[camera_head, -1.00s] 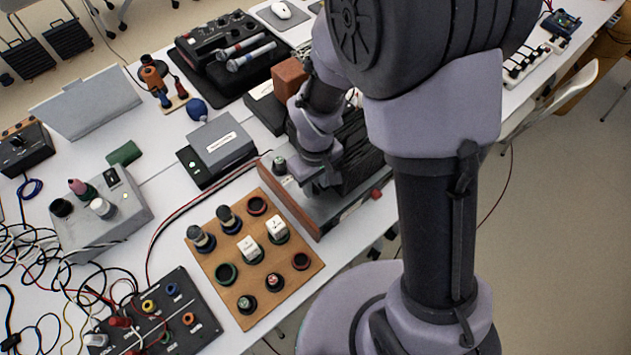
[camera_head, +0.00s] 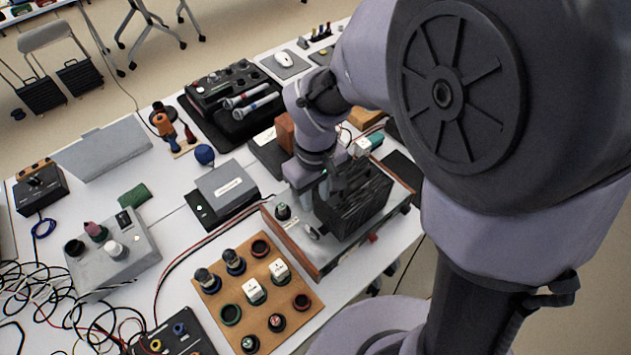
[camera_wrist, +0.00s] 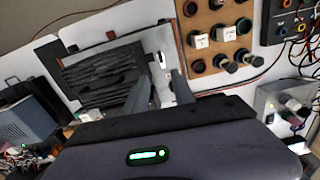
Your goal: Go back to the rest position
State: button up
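My gripper (camera_head: 318,190) hangs above the left part of a grey, brown-edged unit (camera_head: 300,245) that carries a black ridged block (camera_head: 362,200). In the wrist view the two fingers of my gripper (camera_wrist: 161,88) stand apart, with nothing held between them. The ridged block also shows in the wrist view (camera_wrist: 100,68), just left of the fingers. Whether the fingers touch the unit cannot be told.
A brown board (camera_head: 240,305) with several jacks and knobs lies in front. A grey box (camera_head: 227,187), a grey knob unit (camera_head: 130,262) and a black mixer (camera_head: 228,88) stand on the white table. Loose cables (camera_head: 40,290) cover the left front.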

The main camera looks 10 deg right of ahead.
jog(key=shift+r, duration=0.65)
jog(key=s+d+r+m+t+y+b, duration=0.2)
jog(key=s+d+r+m+t+b, duration=0.3)
jog(key=s+r+m, duration=0.4)
jog(key=s+d+m, duration=0.1)
jog(key=s, duration=0.1)
jog(key=shift+s+r+m+t, duration=0.3)
jog(key=shift+t, duration=0.1)
jog(key=shift+d, duration=0.1)
dwell(2.2)
